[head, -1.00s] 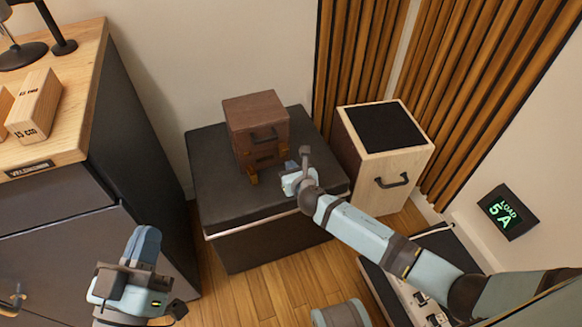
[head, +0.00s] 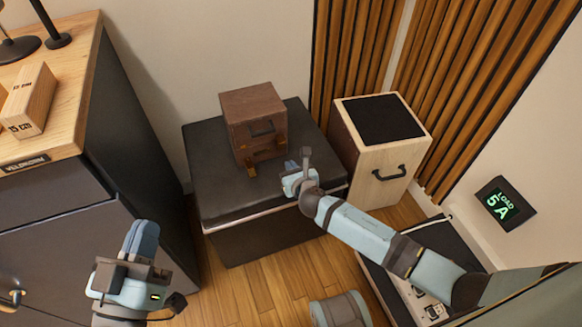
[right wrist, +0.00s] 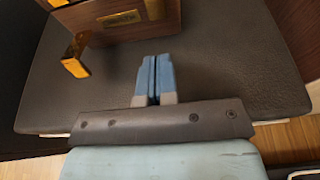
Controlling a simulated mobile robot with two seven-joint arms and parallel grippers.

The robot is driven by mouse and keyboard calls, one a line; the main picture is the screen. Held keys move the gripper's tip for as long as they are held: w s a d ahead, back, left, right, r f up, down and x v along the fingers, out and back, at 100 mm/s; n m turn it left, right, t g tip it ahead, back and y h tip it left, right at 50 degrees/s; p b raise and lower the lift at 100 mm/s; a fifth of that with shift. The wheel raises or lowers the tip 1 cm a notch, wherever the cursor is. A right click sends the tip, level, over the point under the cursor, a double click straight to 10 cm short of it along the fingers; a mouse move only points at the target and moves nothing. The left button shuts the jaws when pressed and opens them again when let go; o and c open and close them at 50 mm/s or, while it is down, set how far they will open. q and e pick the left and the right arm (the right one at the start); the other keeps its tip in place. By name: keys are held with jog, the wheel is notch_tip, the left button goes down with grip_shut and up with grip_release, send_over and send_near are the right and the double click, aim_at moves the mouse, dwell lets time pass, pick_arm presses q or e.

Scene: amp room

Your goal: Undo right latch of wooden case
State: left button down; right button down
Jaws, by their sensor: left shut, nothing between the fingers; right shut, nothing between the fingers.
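The dark brown wooden case (head: 253,118) stands on a black padded box, with a dark handle on its front. Its left latch (right wrist: 76,55) is a gold bracket sticking outward from the front in the right wrist view. Its right latch (right wrist: 154,9) lies close against the front at that view's top edge; it is small in the head view (head: 282,140). My right gripper (right wrist: 154,75) is shut and empty, in front of the case and apart from it, below the right latch; it also shows in the head view (head: 291,165). My left gripper (head: 141,230) is shut and empty at lower left.
The black padded box (head: 220,200) has free top surface around the case. A light wooden cabinet (head: 378,160) with a black top stands close on the right. A dark cabinet (head: 120,120) with a wooden top is at left.

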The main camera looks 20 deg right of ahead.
jog(key=shift+r+p+v, duration=0.15)
jog(key=shift+p+v, duration=0.45)
jog(key=shift+v, duration=0.15)
jog(key=shift+r+p+v, duration=0.15)
jog(key=shift+p+v, duration=0.4)
jog(key=shift+v, duration=0.2)
jog(key=p+v, duration=0.2)
jog(key=v, duration=0.2)
jog(key=shift+s+r, duration=0.15)
jog(key=shift+r, duration=0.1)
